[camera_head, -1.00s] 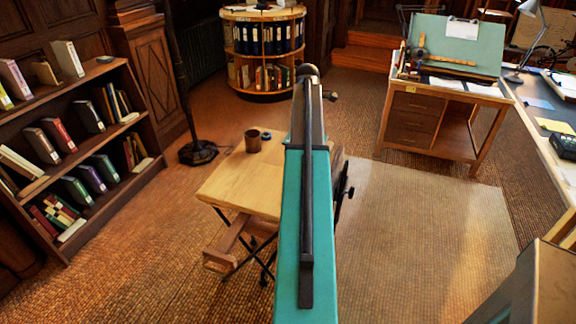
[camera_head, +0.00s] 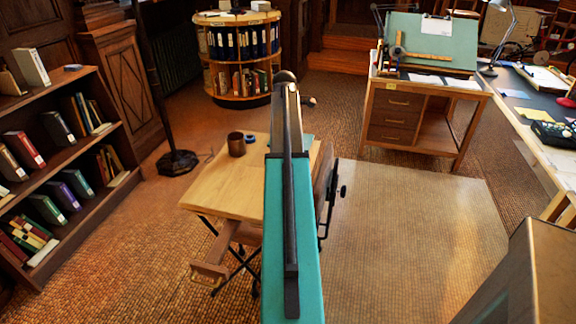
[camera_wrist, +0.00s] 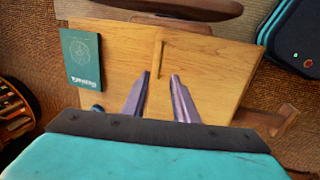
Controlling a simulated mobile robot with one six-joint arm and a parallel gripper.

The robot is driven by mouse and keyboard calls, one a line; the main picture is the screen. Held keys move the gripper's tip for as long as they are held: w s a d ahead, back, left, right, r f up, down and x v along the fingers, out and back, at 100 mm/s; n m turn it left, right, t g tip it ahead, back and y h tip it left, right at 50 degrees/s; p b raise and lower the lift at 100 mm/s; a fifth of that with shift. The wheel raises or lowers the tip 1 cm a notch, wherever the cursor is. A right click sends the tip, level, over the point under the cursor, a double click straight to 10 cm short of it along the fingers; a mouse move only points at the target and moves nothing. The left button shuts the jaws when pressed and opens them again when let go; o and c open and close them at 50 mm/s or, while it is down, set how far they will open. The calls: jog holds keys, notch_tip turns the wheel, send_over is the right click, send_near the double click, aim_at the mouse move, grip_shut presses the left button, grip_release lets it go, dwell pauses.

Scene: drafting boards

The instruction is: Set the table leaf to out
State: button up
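The small wooden table (camera_head: 225,190) stands left of my arm in the head view. A dark brown panel (camera_head: 323,180) is at its right side, partly behind my arm, with a black knob (camera_head: 343,191) beside it. In the wrist view the pale tabletop (camera_wrist: 120,65) has a seam with a brass strip (camera_wrist: 163,58). A dark brown, rounded piece (camera_wrist: 185,8) lies along the table's upper edge. I cannot tell for sure which piece is the leaf. My gripper (camera_wrist: 160,80) is open and empty above the tabletop; my arm hides it in the head view.
A mug (camera_head: 236,145), a small blue roll (camera_head: 250,139) and a teal book (camera_wrist: 80,57) are on the tabletop. A brown wooden bar (camera_head: 212,271) juts out low at the near left. A bookshelf (camera_head: 95,165) stands left. The pale rug (camera_head: 420,220) on the right is clear.

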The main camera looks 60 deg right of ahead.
jog(key=shift+w+f, duration=0.1)
jog(key=shift+f, duration=0.05)
jog(key=f, duration=0.4)
jog(key=d+f+p, duration=0.1)
jog(key=f, duration=0.4)
jog(key=w+d+f, duration=0.1)
jog(key=f, duration=0.3)
jog(key=shift+d+f+p, duration=0.15)
jog(key=shift+d+p, duration=0.05)
jog(key=shift+p, duration=0.15)
grip_shut()
dwell(1.1)
